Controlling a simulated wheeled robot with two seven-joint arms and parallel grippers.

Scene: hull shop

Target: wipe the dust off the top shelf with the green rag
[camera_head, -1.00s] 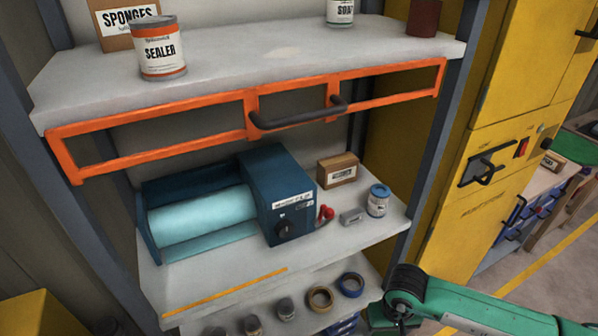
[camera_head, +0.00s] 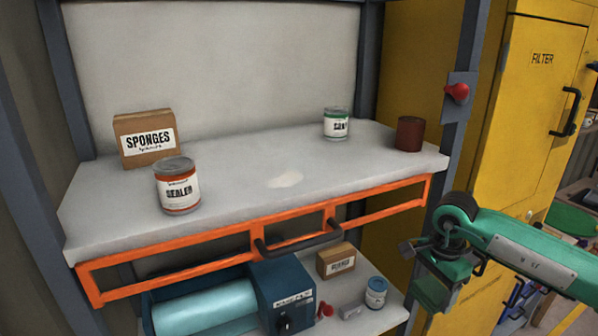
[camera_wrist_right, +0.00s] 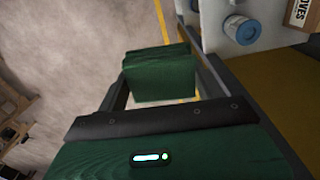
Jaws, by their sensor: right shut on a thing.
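The top shelf (camera_head: 238,190) is a pale grey board with an orange front frame. A whitish dust patch (camera_head: 286,179) lies on it, right of centre. My right gripper (camera_head: 438,278) is in front of the shelf's right end, below its top surface and apart from it. It is shut on the green rag (camera_wrist_right: 158,78), a folded dark green cloth between the fingers in the right wrist view. In the head view the rag (camera_head: 432,294) shows small and hard to tell from the green gripper. My left gripper is not in view.
On the top shelf stand a sponges box (camera_head: 146,138), a sealer can (camera_head: 177,186), a green-banded can (camera_head: 337,123) and a dark red can (camera_head: 409,134). A dark handle (camera_head: 298,244) juts from the front frame. A grey post (camera_head: 458,110) with a red knob stands at the right.

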